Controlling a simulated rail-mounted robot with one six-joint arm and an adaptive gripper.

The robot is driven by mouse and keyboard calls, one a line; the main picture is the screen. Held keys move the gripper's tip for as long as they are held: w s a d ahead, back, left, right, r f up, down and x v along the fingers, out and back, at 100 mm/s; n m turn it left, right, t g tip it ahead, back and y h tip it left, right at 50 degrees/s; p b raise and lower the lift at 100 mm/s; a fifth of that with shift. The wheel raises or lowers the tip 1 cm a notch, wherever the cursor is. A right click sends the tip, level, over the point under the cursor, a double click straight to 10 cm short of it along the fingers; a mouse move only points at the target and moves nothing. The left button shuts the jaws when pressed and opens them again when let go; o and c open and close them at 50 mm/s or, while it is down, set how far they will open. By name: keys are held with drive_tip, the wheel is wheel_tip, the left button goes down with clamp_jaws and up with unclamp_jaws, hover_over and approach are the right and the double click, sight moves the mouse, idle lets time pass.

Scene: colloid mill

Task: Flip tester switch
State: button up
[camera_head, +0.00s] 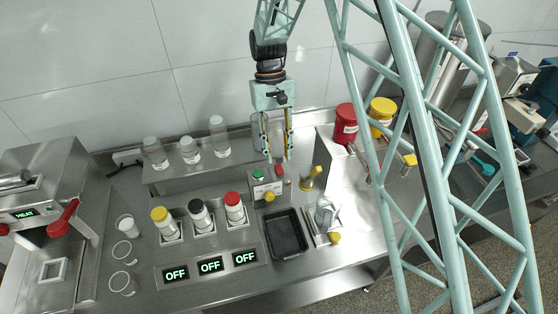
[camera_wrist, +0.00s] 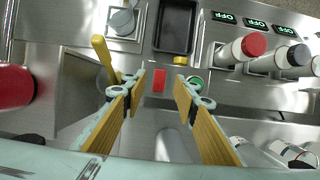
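The tester is a small metal box (camera_head: 264,188) with a green button, a yellow knob (camera_head: 270,197) and a red switch lever (camera_head: 279,170). In the wrist view the red lever (camera_wrist: 159,80) shows between my fingertips, with the green button (camera_wrist: 194,84) beside the right finger and the yellow knob (camera_wrist: 180,60) beyond. My gripper (camera_head: 277,157) points down, open and empty, with its tips close above the tester; it also fills the lower wrist view (camera_wrist: 158,88). Whether the fingers touch the lever cannot be told. Three displays (camera_head: 210,266) read OFF.
A yellow-handled tool (camera_head: 313,177) stands just right of the tester, near my left finger in the wrist view (camera_wrist: 104,58). A black tray (camera_head: 286,235) lies in front. Capped bottles (camera_head: 198,214) stand left; clear bottles (camera_head: 190,150) stand on a shelf behind.

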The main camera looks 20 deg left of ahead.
drive_tip(key=v, duration=0.7)
idle(0.4)
drive_tip(key=s+d+r+m+t+y+b, duration=0.15)
drive_tip(key=s+d+r+b, duration=0.35)
drive_tip(key=d+r, duration=0.55)
drive_tip(key=s+d+r+m+t+y+b, duration=0.15)
drive_tip(key=s+d+r, duration=0.55)
drive_tip(key=d, duration=0.7)
drive_tip(key=s+d+m+t+b, duration=0.1)
drive_tip(key=s+d+b, duration=0.1)
drive_tip(key=s+d, duration=0.3)
drive_tip(key=s+d+f+m+t+b, duration=0.1)
drive_tip(key=s+d+b, duration=0.2)
drive_tip(key=s, duration=0.9)
drive_tip(key=s+d+f+m+t+h+b, duration=0.1)
drive_tip(key=s+d+t+b, duration=0.1)
drive_tip(key=s+d, duration=0.5)
drive_tip(key=shift+s+f+b, duration=0.2)
drive_tip(key=shift+s+b, duration=0.55)
drive_tip(key=shift+s, duration=0.2)
drive_tip(key=shift+d+r, duration=0.1)
drive_tip(key=shift+d, duration=0.05)
idle(0.9)
